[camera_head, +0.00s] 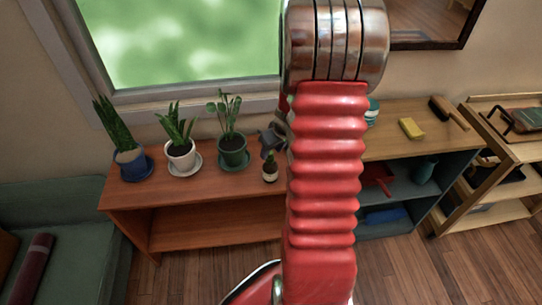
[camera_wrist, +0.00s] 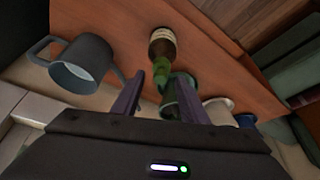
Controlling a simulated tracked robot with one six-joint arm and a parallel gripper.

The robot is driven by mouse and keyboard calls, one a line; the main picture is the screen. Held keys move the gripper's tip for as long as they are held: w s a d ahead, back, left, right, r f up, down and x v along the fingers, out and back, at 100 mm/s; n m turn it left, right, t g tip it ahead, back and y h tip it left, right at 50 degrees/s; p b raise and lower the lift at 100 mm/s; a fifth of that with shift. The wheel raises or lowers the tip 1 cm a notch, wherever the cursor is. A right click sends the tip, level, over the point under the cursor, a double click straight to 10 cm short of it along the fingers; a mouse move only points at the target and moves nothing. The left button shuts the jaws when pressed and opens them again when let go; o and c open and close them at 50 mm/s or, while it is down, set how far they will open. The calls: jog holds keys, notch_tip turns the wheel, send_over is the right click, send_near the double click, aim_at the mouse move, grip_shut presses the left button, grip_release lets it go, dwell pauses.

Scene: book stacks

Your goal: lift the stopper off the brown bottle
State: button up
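The brown bottle (camera_wrist: 162,50) with a pale label band stands on the wooden shelf top. In the head view the bottle (camera_head: 269,171) is right of the green plant pot, just left of my red arm. My gripper (camera_wrist: 150,76) is open, its two dark fingers spread and nothing visibly held. In the wrist view the bottle lies just beyond the fingertips, nearer the right finger. I cannot tell whether they touch.
A grey mug (camera_wrist: 85,64) stands beside the bottle, left in the wrist view. The green pot (camera_head: 233,150), white pot (camera_head: 181,155) and blue pot (camera_head: 132,162) hold plants. A yellow block (camera_head: 411,128) and a brush (camera_head: 447,112) lie at the right.

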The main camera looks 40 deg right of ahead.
jog(key=shift+w+f, duration=0.15)
jog(key=shift+f, duration=0.3)
jog(key=shift+c, duration=0.6)
grip_shut()
